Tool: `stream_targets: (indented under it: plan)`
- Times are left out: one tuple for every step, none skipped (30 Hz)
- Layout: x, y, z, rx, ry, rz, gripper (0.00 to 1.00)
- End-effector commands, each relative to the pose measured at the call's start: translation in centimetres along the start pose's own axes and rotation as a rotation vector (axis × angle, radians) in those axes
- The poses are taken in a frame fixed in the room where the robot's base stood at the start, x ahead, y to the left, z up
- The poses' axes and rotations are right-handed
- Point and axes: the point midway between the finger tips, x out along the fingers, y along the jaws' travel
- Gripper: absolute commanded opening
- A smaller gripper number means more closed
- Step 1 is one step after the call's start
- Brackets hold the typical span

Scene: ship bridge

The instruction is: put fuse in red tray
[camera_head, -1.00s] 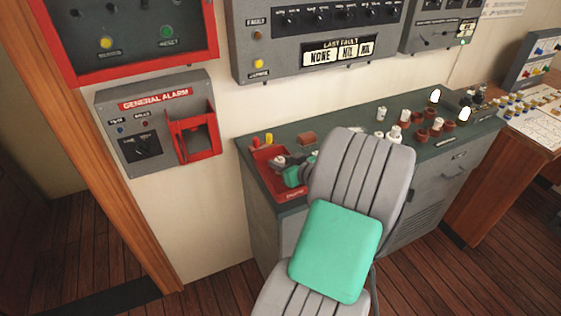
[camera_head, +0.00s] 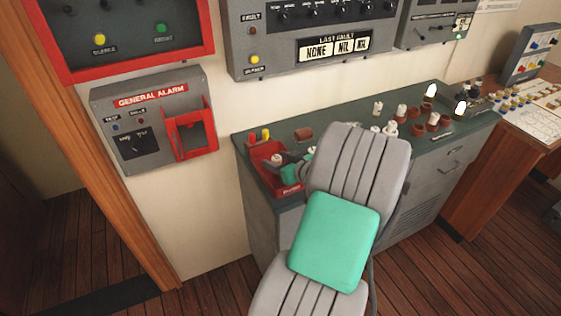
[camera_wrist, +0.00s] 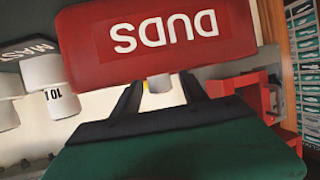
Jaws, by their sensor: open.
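The red tray (camera_head: 262,153) sits at the left end of the green-topped console, partly hidden by my arm. Its red front with upside-down white lettering fills the top of the wrist view (camera_wrist: 85,60). A short pale cylinder, apparently the fuse (camera_wrist: 159,84), shows past the tray's edge between my fingertips. A pale end also shows at the tray in the head view (camera_head: 277,159). My gripper (camera_wrist: 158,88) is open, with dark fingers apart on either side of the cylinder. I cannot tell whether the cylinder rests on the tray floor.
A red and a yellow fuse (camera_head: 266,134) stand behind the tray. A brown holder (camera_head: 303,134) lies nearby. Several white fuses and brown holders (camera_head: 433,120) and two lit lamps (camera_head: 460,107) stand further right. The alarm box (camera_head: 150,120) is on the wall at left.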

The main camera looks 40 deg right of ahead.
Motion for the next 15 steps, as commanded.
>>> stream_targets:
  plan:
    - [-0.2,0.0,-0.5,0.000,0.000,0.000,0.51]
    - [-0.4,0.1,-0.4,0.000,0.000,0.002,0.51]
    - [-1.0,0.1,-0.2,-0.001,0.001,0.003,0.51]
    - [-1.6,0.2,-0.2,0.000,0.002,0.005,0.51]
    - [-2.2,0.2,-0.1,-0.001,0.001,0.006,0.51]
    - [-3.2,0.2,-0.1,0.000,0.002,0.007,0.51]
    - [-4.1,0.3,-0.1,0.000,0.002,0.008,0.51]
    - [-4.9,0.3,-0.1,0.001,0.001,0.009,0.51]
    - [-6.0,0.3,0.0,0.001,0.002,0.010,0.51]
    - [-6.8,0.2,0.0,0.000,0.001,0.009,0.51]
    - [-7.6,0.3,-0.1,0.000,0.001,0.008,0.51]
    - [-8.6,0.2,-0.1,0.000,0.001,0.008,0.51]
    - [-9.2,0.2,-0.1,-0.001,0.001,0.008,0.51]
    - [-9.8,0.2,-0.1,-0.001,0.000,0.008,0.51]
    - [-10.5,0.2,-0.1,0.000,0.001,0.006,0.51]
